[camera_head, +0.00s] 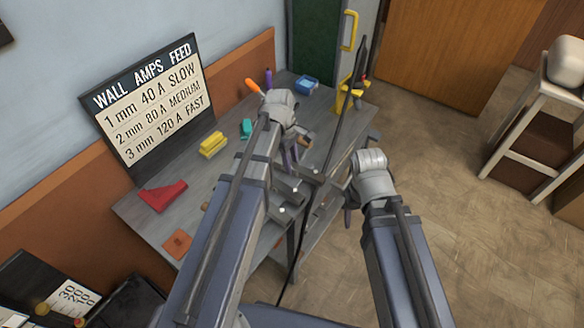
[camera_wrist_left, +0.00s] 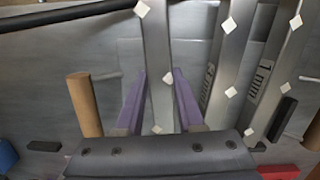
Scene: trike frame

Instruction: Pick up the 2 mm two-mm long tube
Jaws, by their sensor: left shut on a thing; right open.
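Several long grey tubes with white diamond marks lie on the workbench. In the left wrist view, one grey tube (camera_wrist_left: 158,55) runs between the purple fingers of my left gripper (camera_wrist_left: 161,82), which is shut on it; I see no readable label on this tube. Beside it to the right are a middle tube (camera_wrist_left: 228,70) with a partly hidden, unclear mm label and a tube marked 1 mm (camera_wrist_left: 265,75). In the head view my left gripper (camera_head: 290,155) is low over the bench, and its arm hides part of the tubes. My right gripper (camera_head: 349,203) is open, off the bench's right side.
The workbench (camera_head: 225,185) also carries a red angled piece (camera_head: 163,195), yellow blocks (camera_head: 213,145), a teal piece (camera_head: 246,128), an orange square (camera_head: 177,243) and a blue box (camera_head: 306,85). A wall-amps sign (camera_head: 150,105) stands behind. A brown cylinder (camera_wrist_left: 85,105) is left of my left fingers.

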